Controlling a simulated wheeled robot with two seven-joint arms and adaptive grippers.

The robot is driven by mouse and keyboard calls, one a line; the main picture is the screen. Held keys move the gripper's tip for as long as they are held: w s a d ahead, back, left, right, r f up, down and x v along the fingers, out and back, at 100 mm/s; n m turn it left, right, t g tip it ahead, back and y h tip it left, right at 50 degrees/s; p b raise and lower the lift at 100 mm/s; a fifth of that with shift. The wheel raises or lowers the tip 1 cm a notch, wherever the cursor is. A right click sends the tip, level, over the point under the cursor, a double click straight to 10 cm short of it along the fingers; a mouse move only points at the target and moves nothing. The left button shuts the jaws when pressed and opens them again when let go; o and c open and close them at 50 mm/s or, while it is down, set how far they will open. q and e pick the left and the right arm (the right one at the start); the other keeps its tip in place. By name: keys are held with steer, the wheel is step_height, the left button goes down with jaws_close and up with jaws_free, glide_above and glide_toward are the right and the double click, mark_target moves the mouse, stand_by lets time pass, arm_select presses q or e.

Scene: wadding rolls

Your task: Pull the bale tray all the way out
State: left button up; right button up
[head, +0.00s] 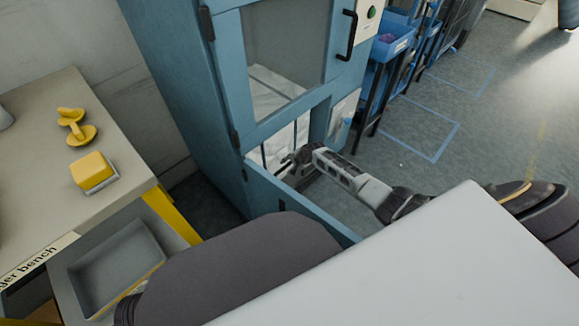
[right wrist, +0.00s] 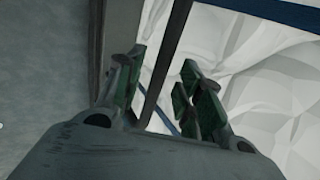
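The blue press cabinet (head: 180,75) stands in the middle of the head view. Its low front opening shows white wadding (head: 283,146) with dark upright lines across it. The wadding also fills the right of the right wrist view (right wrist: 255,65). My right gripper (head: 290,163) reaches to this opening from the right. In the right wrist view its fingers (right wrist: 160,90) are apart. A thin dark bar (right wrist: 168,55) runs between them, in front of the wadding; I cannot tell whether it belongs to the bale tray. The tray itself cannot be made out clearly. My left gripper is out of view.
A low blue panel (head: 292,205) stands swung out below the opening, close to my right gripper. A bench (head: 115,185) with yellow items is at the left, with a grey bin (head: 115,265) below.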

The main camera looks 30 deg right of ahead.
steer(key=shift+w+f, duration=0.15)
steer(key=shift+f, duration=0.05)
steer(key=shift+c, duration=0.4)
jaws_close()
